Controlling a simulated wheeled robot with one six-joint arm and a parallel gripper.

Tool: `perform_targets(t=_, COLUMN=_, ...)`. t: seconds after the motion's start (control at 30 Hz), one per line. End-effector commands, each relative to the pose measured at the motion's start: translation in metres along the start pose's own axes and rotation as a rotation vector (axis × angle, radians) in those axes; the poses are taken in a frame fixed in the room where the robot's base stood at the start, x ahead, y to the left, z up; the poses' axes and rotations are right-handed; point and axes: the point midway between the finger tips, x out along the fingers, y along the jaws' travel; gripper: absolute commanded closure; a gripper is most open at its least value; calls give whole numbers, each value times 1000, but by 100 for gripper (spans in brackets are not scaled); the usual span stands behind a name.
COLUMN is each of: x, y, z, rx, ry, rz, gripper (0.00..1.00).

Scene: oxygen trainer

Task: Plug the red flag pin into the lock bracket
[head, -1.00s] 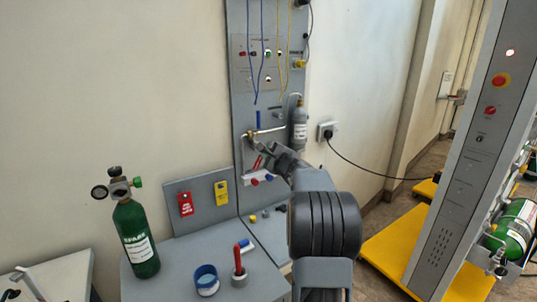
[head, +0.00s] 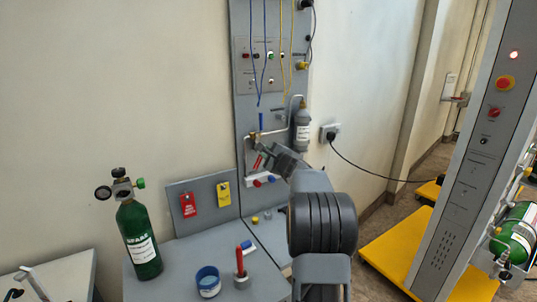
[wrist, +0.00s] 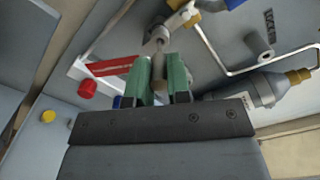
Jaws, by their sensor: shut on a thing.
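My gripper (wrist: 165,85) has its green fingers shut on a pin, whose tan shaft (wrist: 158,70) shows between them. A red strip with white lettering, seemingly the red flag (wrist: 113,67), reaches left from beside the fingers; its join to the pin is hidden. In the head view my gripper (head: 268,150) is in front of the grey wall panel, with the red flag (head: 258,162) just below. A grey stub beside a LOCK label, apparently the lock bracket (wrist: 260,46), is on the panel up and right of my fingers, apart from the pin.
A white rail with red knob (wrist: 87,88) and blue knob lies left of my fingers. A grey bottle (wrist: 240,90) and bent pipe are close on the right. Brass fittings (wrist: 180,20) lie ahead. A green cylinder (head: 140,240) and a blue cup (head: 208,282) stand on the bench.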

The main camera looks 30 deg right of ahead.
Motion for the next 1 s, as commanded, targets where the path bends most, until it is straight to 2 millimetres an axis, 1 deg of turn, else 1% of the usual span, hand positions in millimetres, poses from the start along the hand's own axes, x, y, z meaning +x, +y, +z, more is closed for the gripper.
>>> perform_targets(t=1.0, x=21, y=-1, z=1, rx=0, ry=-2, rz=-2, gripper=100)
